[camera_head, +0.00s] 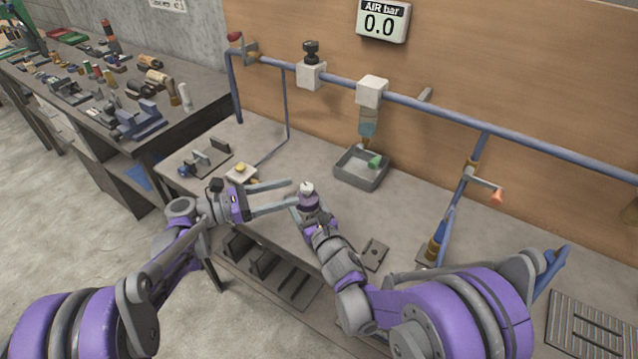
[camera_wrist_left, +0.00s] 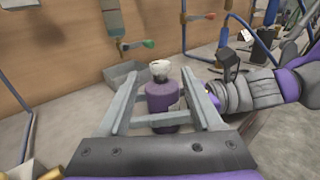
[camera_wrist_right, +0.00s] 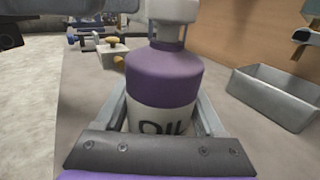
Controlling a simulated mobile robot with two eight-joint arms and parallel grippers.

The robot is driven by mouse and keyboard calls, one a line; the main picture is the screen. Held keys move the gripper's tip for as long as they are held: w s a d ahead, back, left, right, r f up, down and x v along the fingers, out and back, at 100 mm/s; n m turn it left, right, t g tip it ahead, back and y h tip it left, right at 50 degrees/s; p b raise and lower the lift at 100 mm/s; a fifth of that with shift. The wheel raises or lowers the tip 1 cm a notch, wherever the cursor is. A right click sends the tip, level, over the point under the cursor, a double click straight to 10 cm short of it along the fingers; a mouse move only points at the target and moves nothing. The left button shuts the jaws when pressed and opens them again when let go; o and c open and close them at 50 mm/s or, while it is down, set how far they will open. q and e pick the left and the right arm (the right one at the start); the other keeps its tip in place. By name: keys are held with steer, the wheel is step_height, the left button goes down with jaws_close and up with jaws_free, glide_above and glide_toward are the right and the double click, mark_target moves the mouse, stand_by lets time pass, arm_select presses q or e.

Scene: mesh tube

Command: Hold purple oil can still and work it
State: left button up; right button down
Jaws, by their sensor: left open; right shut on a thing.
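The purple oil can (camera_head: 309,201) stands out over the bench, upright, with a white top and a white band lettered OIL. It fills the middle of the right wrist view (camera_wrist_right: 165,80), its white cap partly cut off by the top edge. My right gripper (camera_head: 311,214) is shut on the can's lower body. My left gripper (camera_head: 290,194) is open, its two long fingers pointing toward the can from the left. In the left wrist view the can (camera_wrist_left: 162,98) shows between and beyond the open fingers. Whether a finger touches it I cannot tell.
A grey metal tray (camera_head: 361,168) with a green-tipped part stands behind the can, under a filter unit (camera_head: 368,122) on the blue pipe. A white block with a yellow button (camera_head: 241,173) sits left. A gauge (camera_head: 383,20) reads 0.0. A small plate (camera_head: 374,254) lies right.

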arm_select(q)
steer(key=x, duration=0.9)
jaws_close()
